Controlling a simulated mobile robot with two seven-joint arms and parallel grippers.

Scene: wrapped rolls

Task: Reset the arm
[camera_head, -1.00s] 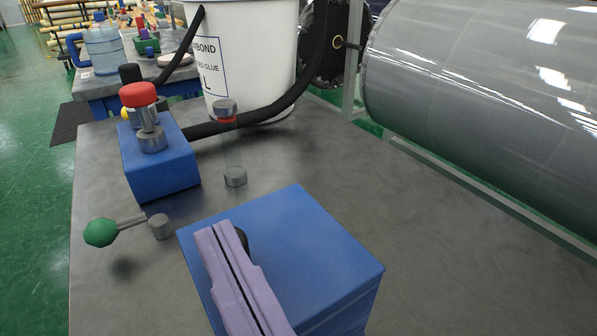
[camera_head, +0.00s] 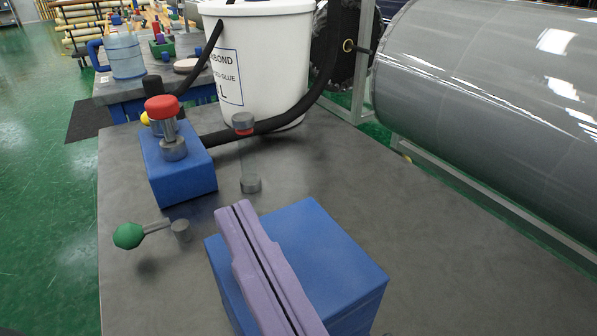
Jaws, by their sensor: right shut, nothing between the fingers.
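My right gripper (camera_head: 236,214) shows at the lower middle as two long purple fingers with a thin dark slit between them. It is shut and empty. It is in front of the blue box (camera_head: 335,262) on the grey table (camera_head: 440,240), and its tips reach past the box's far left edge in the picture. I cannot tell how high it is above the box. My left gripper is not in view.
A blue block with a red-topped valve (camera_head: 162,110) stands at the left. A green-knobbed lever (camera_head: 128,236) and a clear tube (camera_head: 248,155) are nearby. A white glue bucket (camera_head: 270,60) with a black hose stands behind. A big grey roll (camera_head: 490,90) is at right.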

